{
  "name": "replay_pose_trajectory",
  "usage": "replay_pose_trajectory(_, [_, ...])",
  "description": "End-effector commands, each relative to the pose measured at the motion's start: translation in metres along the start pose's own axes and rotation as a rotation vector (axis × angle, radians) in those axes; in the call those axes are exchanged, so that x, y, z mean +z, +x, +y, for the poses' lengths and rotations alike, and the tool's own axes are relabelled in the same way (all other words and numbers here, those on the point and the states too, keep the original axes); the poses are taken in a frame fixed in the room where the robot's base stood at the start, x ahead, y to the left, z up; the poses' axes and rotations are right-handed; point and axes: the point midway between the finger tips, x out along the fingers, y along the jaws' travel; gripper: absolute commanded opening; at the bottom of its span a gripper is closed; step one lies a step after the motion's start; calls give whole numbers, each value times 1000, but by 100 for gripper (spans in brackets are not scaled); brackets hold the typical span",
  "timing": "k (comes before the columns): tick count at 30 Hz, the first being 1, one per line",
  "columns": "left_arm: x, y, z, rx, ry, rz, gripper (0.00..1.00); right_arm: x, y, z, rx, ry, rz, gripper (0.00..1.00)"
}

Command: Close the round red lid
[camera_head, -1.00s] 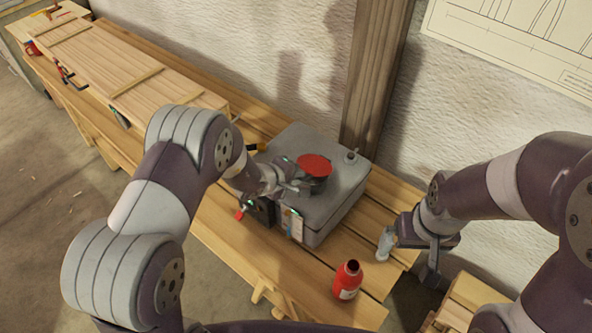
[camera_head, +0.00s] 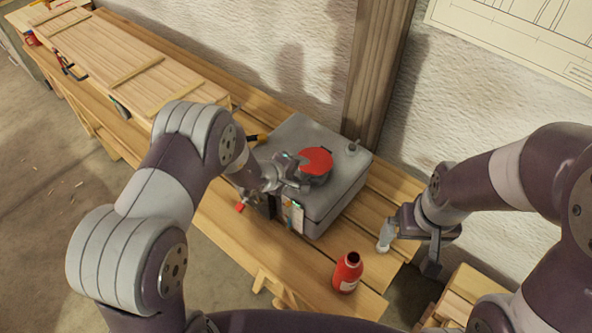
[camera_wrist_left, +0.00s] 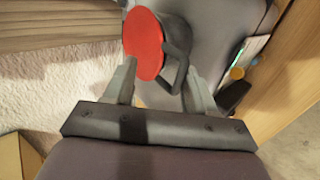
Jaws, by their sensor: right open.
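The round red lid (camera_head: 316,161) is on top of the grey box (camera_head: 335,195), over a dark round neck, and looks slightly tilted; how far it stands open is hard to tell. The lid (camera_wrist_left: 145,45) also shows in the left wrist view, with a dark loop-shaped part (camera_wrist_left: 178,55) at its edge. My left gripper (camera_head: 292,174) is at the lid's near left side. In the wrist view its fingers (camera_wrist_left: 160,82) are apart, with the lid's edge and loop just beyond and between the tips; contact is unclear. My right gripper (camera_head: 408,251) is open and empty, right of the box.
A red bottle (camera_head: 347,272) stands on the wooden bench (camera_head: 215,222) in front of the box. A wooden post (camera_head: 377,70) and rough wall are close behind the box. A long wooden crate (camera_head: 120,65) lies at the left.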

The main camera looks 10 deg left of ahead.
Motion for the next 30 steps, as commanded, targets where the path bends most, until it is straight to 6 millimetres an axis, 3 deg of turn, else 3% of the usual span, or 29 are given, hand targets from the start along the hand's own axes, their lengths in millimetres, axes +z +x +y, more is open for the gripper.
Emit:
replay_pose_trajectory(5, [0,-4,0,-3,-1,0,55,0,-2,0,0,0,0,100])
replay_pose_trajectory(21, [0,-87,0,-4,-2,1,55,-4,-32,0,0,0,0,100])
replay_pose_trajectory(30, [1,-90,-2,-5,-1,-1,55,-4,-32,0,0,0,0,100])
